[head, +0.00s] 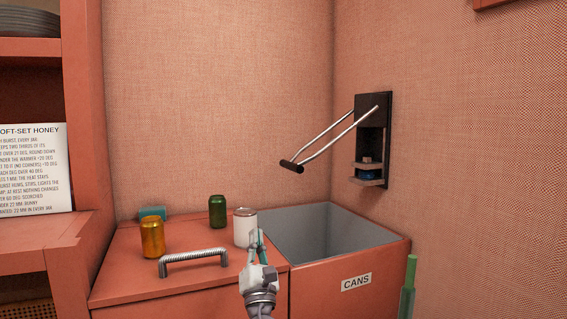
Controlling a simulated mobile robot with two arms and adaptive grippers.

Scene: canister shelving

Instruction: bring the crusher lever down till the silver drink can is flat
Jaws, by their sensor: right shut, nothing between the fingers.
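The silver can (245,228) stands upright on the red counter, at the left edge of the open bin. The can crusher (373,140) is a dark plate on the right wall. Its lever is raised, with two silver arms reaching left to a dark grip (291,166). My left gripper is not in view.
An orange can (152,239), a green can (217,211) and a teal block (152,213) stand on the counter behind a silver bar handle (193,260). The bin labelled CANS (350,284) is open below the crusher. A green upright thing (411,275) shows at lower right.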

